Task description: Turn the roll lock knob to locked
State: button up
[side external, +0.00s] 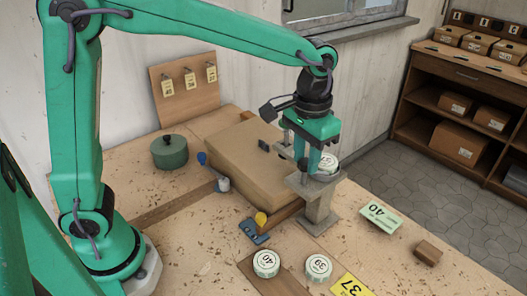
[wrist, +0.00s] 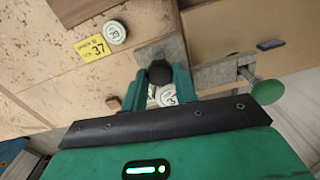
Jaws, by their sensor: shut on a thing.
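My gripper (side external: 314,172) points down over a grey metal bracket (side external: 318,201) at the near right end of a tan block. In the wrist view, my gripper (wrist: 159,82) has its two green fingers on either side of a dark round knob (wrist: 160,72) and is shut on it. This looks like the roll lock knob. The knob sits at the grey bracket (wrist: 158,49). Its marking cannot be read, so I cannot tell whether it is locked.
The tan block (side external: 246,156) stands left of my gripper. A blue-knobbed lever (side external: 202,158) and a yellow knob (side external: 261,218) are near it. Numbered discs (side external: 318,267), a yellow 37 card (side external: 351,287) and a green 40 card (side external: 379,217) lie in front. A green-ended lever (wrist: 268,92) is close by.

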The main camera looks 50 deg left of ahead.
aim_at(305, 161)
jog(key=n, duration=0.5)
jog(key=shift+n, duration=2.6)
jog(key=o, duration=1)
jog(key=shift+c, duration=0.2)
jog(key=shift+r, duration=3.95)
jog(key=shift+a, duration=0.1)
